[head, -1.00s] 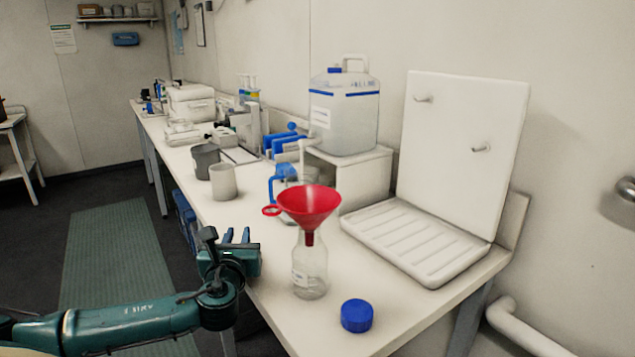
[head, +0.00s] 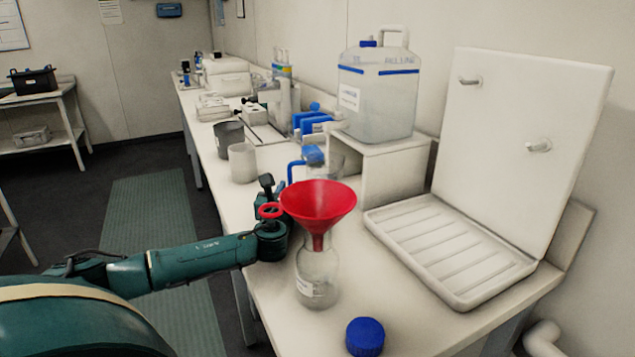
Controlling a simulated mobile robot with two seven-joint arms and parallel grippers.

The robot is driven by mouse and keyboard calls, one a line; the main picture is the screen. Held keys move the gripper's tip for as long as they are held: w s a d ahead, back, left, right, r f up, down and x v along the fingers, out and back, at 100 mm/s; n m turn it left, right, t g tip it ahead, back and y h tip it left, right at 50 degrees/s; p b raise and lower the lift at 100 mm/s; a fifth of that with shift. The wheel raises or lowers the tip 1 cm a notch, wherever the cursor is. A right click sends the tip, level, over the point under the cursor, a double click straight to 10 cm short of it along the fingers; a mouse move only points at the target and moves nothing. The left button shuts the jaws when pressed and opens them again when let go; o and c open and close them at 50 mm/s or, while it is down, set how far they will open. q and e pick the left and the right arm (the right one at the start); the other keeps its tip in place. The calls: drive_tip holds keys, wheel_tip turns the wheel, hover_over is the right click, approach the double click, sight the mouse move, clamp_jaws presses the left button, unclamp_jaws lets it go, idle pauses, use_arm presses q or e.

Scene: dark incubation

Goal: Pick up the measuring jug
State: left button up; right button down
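The measuring jug (head: 314,172) looks clear with a blue handle and blue top. It stands on the bench behind the red funnel (head: 318,202), which hides its lower part. The funnel sits in the neck of a clear glass bottle (head: 318,275) at the bench's front. My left gripper (head: 274,228) is at the bench's left edge, beside the bottle and nearer than the jug. Its fingers are hidden behind the funnel and its ring, so I cannot see whether they are open. No contact with the jug shows. My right gripper is not in view.
A blue cap (head: 365,337) lies at the front of the bench. A white beaker (head: 242,163) and a grey beaker (head: 229,139) stand left of the jug. A large container (head: 378,100) sits on a white stand (head: 388,160). A white drying rack (head: 455,250) is at right.

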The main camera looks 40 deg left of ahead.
sight(289, 183)
use_arm(q)
drive_tip(key=shift+x, duration=2.8)
drive_tip(key=shift+s+a, duration=0.1)
drive_tip(key=shift+a, duration=0.05)
clamp_jaws()
